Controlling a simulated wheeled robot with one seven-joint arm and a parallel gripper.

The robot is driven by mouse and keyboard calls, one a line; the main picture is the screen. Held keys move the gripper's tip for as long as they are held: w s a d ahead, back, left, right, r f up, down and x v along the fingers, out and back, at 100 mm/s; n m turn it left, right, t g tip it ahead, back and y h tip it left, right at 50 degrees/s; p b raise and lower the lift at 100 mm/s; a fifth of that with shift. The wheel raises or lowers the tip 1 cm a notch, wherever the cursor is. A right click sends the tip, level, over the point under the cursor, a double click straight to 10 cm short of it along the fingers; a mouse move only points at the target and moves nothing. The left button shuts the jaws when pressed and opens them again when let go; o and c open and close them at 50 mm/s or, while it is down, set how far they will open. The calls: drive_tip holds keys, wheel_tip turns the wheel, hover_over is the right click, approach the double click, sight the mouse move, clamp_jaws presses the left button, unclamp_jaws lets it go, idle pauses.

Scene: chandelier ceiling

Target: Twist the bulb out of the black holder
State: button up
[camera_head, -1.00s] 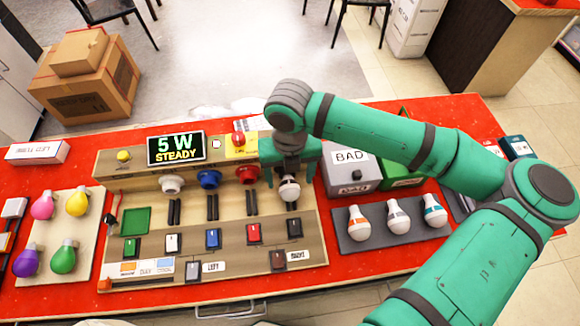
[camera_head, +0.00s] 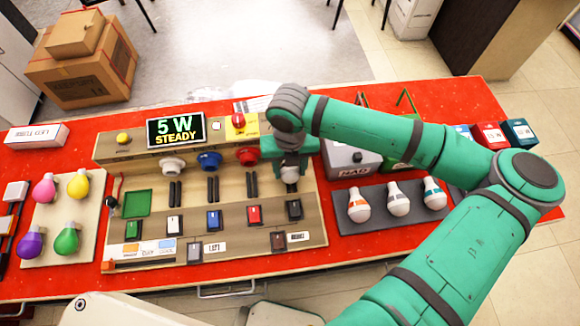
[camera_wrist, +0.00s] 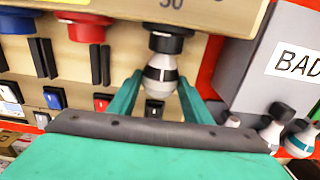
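The bulb (camera_wrist: 160,76), white with a dark grey band, hangs from the black holder (camera_wrist: 166,42) in the wrist view. In the head view the bulb (camera_head: 290,174) shows below my gripper (camera_head: 290,160), at the right end of the row of holders; the black holder is mostly hidden there by my arm. In the wrist view my gripper (camera_wrist: 160,84) has one green finger on each side of the bulb. Narrow gaps seem to show between the fingers and the bulb, so it looks open around it.
White, blue (camera_head: 209,160) and red (camera_head: 248,155) holders stand left of the black one. A display (camera_head: 176,131) reads "5 W STEADY". A grey BAD box (camera_head: 350,158) and a tray (camera_head: 378,224) with three bulbs lie right. Coloured bulbs lie on a left board (camera_head: 87,212).

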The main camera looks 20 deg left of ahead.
drive_tip(key=shift+s+a, duration=0.1)
drive_tip(key=shift+a+t+h, duration=0.1)
drive_tip(key=shift+t+h, duration=0.3)
drive_tip(key=shift+h, duration=0.5)
drive_tip(key=shift+s+f+h, duration=0.1)
drive_tip(key=shift+h, duration=0.2)
drive_tip(key=shift+a+t+h, duration=0.2)
drive_tip(key=shift+t+h, duration=0.1)
drive_tip(key=shift+h, duration=0.2)
drive_tip(key=shift+a+h, duration=0.1)
drive_tip(key=shift+h, duration=0.2)
drive_tip(key=shift+f+t+h, duration=0.1)
drive_tip(key=shift+t+h, duration=0.2)
drive_tip(key=shift+h, duration=0.2)
drive_tip(key=shift+s, duration=0.1)
drive_tip(key=shift+s+d, duration=0.35)
drive_tip(key=shift+s, duration=0.5)
drive_tip(key=shift+s+d, duration=0.3)
drive_tip(key=shift+s, duration=0.5)
